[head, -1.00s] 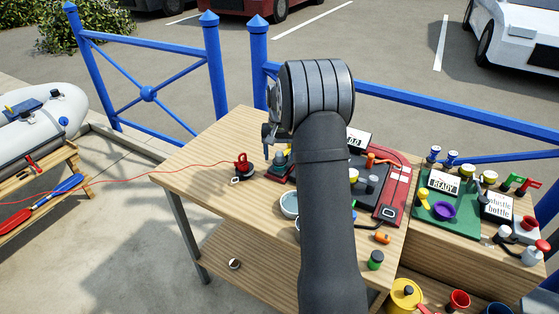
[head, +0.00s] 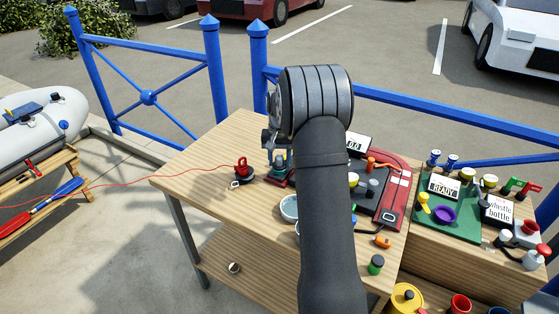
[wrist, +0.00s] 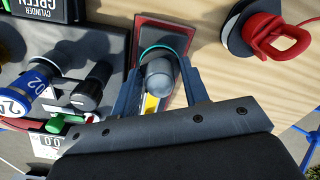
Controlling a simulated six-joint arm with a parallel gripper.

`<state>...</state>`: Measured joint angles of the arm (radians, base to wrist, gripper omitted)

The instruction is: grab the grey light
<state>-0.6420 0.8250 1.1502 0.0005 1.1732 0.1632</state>
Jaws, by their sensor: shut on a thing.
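The grey light (wrist: 159,75) is a small grey, rounded-topped piece with a teal ring at its base. In the wrist view it stands between the two blue-grey fingers of my gripper (wrist: 160,88), which is shut on it. It is over a narrow dark tray with a red rim (wrist: 178,28). I cannot tell whether it touches the tray. In the head view my gripper (head: 276,148) is at the far middle of the wooden table (head: 205,160), and the light is mostly hidden.
A red suction-cup-like handle (head: 241,165) with a red cord is left of the gripper. A red-edged panel (head: 398,190) with several bottles and knobs is to the right. The table's left part is clear.

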